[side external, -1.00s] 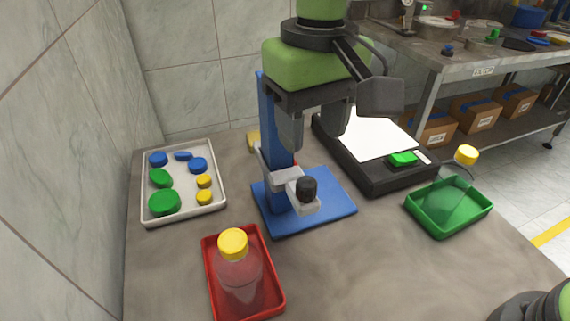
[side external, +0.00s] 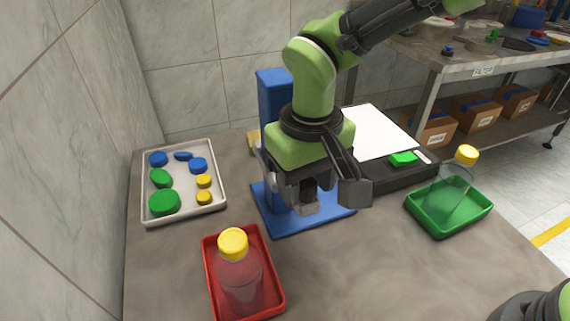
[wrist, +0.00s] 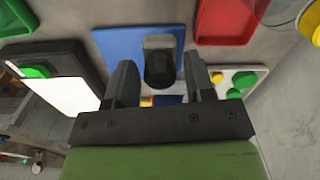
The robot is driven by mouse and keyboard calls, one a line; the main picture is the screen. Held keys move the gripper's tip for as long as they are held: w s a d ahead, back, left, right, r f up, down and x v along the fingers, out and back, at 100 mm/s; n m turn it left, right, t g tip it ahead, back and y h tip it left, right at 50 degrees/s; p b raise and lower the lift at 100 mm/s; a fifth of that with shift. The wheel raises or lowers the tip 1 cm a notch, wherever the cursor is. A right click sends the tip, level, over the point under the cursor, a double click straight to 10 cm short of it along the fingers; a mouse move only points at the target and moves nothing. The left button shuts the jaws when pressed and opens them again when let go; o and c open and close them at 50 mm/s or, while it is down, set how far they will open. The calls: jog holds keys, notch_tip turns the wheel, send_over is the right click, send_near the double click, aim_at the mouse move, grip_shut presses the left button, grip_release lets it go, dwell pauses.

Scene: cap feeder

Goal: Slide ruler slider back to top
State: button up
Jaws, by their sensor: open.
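The slider is a grey block (side external: 305,208) with a dark round knob (wrist: 160,72), low on the blue upright stand (side external: 275,95) just above its blue base (side external: 338,208). My gripper (side external: 303,193) is open and lowered over the slider, pointing down. In the wrist view the knob lies between the two open fingers of my gripper (wrist: 159,63), with gaps on both sides. In the side view my gripper hides much of the knob and the column's lower part.
A white tray (side external: 149,215) with blue, green and yellow caps is at left. A red tray (side external: 273,290) holding a yellow-capped bottle is in front. A green tray (side external: 440,232) with another bottle and a black device (side external: 395,180) with a white panel are right.

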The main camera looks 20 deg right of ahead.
jog(key=shift+c, duration=0.2)
jog(key=c, duration=0.7)
jog(key=shift+r, duration=5.55)
jog(key=o, duration=0.7)
jog(key=shift+o, duration=0.2)
notch_tip(320, 180, up, 8)
